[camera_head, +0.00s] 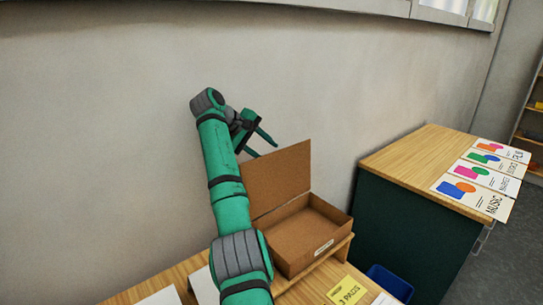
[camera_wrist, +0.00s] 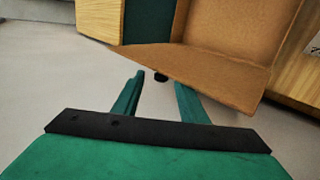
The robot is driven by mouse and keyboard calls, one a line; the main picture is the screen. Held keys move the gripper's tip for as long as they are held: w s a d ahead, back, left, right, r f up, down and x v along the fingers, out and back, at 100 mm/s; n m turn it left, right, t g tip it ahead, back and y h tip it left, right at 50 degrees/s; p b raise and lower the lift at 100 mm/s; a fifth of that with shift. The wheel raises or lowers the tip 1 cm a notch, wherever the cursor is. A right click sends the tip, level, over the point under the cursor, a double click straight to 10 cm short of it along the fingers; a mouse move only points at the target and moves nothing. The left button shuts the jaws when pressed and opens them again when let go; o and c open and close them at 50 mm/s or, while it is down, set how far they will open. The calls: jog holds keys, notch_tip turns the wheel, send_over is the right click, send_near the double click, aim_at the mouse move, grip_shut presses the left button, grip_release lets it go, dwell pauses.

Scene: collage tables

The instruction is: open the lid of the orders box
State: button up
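The orders box (camera_head: 314,233) is a brown cardboard-like box with a small white label on its front, its text too small to read. Its lid (camera_head: 280,178) stands raised and roughly upright at the back, so the empty-looking inside shows. My gripper (camera_head: 266,150) is above and behind the lid's top edge, at its left part. In the wrist view the lid (camera_wrist: 195,72) lies just beyond my two green fingers (camera_wrist: 159,78), which are apart.
The box sits on a wooden table (camera_head: 180,275) with white sheets and a yellow card marked "3 PADS" (camera_head: 347,291). A blue bin (camera_head: 390,283) stands to its right. A dark green cabinet with a wooden top (camera_head: 400,160) holds several colourful cards (camera_head: 475,195). A plain wall is behind.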

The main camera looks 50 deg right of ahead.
jog(key=shift+w+a+r, duration=0.1)
jog(key=shift+a+r, duration=0.05)
jog(key=shift+a, duration=0.05)
jog(key=v, duration=1.2)
jog(key=shift+w+r, duration=0.15)
jog(key=shift+w, duration=0.15)
dwell(1.0)
jog(key=shift+a, duration=0.1)
dwell(0.5)
